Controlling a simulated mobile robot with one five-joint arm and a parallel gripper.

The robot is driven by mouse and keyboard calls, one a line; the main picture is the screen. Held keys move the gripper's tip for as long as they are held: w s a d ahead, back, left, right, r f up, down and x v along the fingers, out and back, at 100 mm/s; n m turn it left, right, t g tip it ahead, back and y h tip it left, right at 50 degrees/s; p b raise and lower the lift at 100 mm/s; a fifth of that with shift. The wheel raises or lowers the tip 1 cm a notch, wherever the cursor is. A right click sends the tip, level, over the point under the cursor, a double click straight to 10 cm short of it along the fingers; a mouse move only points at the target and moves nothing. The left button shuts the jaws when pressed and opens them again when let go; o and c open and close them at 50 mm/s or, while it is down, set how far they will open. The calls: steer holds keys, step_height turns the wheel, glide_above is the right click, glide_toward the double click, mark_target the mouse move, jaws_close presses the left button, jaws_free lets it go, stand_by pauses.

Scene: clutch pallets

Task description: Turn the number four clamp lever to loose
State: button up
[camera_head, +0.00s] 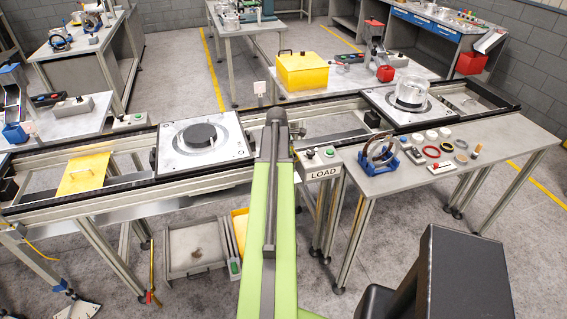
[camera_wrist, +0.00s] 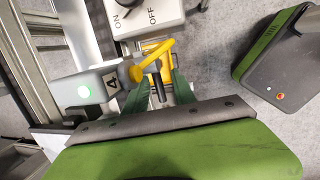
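In the wrist view my gripper (camera_wrist: 163,78) has its two green fingers apart, one on each side of a yellow lever (camera_wrist: 156,52) with a dark grey pin (camera_wrist: 158,90). I see a gap between the fingers and the pin; whether a fingertip touches the yellow part I cannot tell. In the head view my green arm hides the gripper and the lever.
A white box (camera_wrist: 130,27) marked ON and OFF stands just beyond the lever. A green and black block (camera_wrist: 275,62) is at the right. In the head view, a LOAD sign (camera_head: 322,173) and a side table (camera_head: 400,180) with parts are right of my arm.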

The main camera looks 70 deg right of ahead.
steer(key=p+v, duration=1.6)
steer(key=v, duration=0.1)
steer(key=shift+r+p, duration=0.2)
steer(key=shift+p, duration=0.15)
steer(key=shift+a, duration=0.1)
